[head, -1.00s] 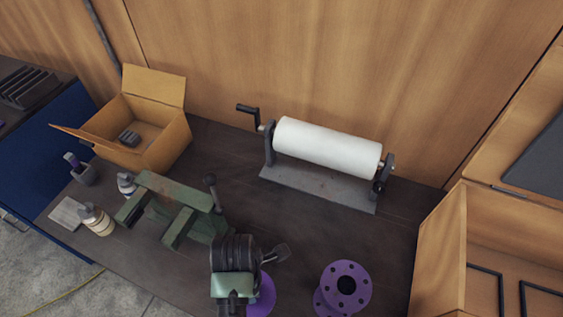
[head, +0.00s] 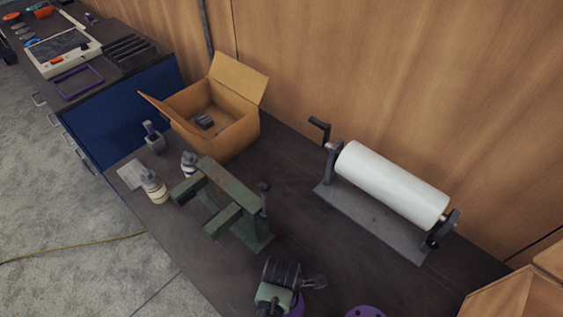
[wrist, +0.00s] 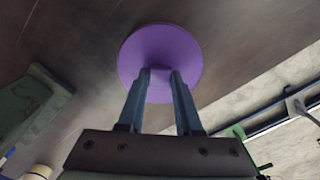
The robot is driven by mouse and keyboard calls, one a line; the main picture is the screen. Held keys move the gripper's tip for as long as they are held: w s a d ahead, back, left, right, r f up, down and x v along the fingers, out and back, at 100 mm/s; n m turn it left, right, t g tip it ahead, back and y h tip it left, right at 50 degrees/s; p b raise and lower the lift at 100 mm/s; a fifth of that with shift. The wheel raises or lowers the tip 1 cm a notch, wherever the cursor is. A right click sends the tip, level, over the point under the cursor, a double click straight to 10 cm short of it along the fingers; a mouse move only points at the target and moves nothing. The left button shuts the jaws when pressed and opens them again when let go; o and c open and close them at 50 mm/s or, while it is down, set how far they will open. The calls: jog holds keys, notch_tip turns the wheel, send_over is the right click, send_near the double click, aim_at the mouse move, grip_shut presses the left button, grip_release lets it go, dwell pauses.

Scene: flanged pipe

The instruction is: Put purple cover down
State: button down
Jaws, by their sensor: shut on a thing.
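The purple cover (wrist: 185,48) is a round disc with a raised middle, seen close in the wrist view. My gripper (wrist: 160,76) is shut on that raised middle, with both fingers against it. In the head view a sliver of the cover (head: 297,307) shows at the bottom edge, beside my wrist, which hides most of it. The dark tabletop lies behind the disc in the wrist view; I cannot tell whether the cover touches it. A purple flange (head: 366,312) with holes is cut off at the bottom of the head view.
A green vise (head: 232,205) stands left of my gripper on the dark table. Bottles (head: 153,187) and an open cardboard box (head: 235,133) are beyond it. A white roll on a stand (head: 390,185) is at right. Bare tabletop lies between vise and roll.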

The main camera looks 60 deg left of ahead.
jog(key=shift+f, duration=0.35)
jog(key=shift+f, duration=0.1)
jog(key=shift+f, duration=0.15)
jog(key=c, duration=0.6)
grip_release()
notch_tip(320, 180, up, 13)
jog(key=shift+f, duration=0.2)
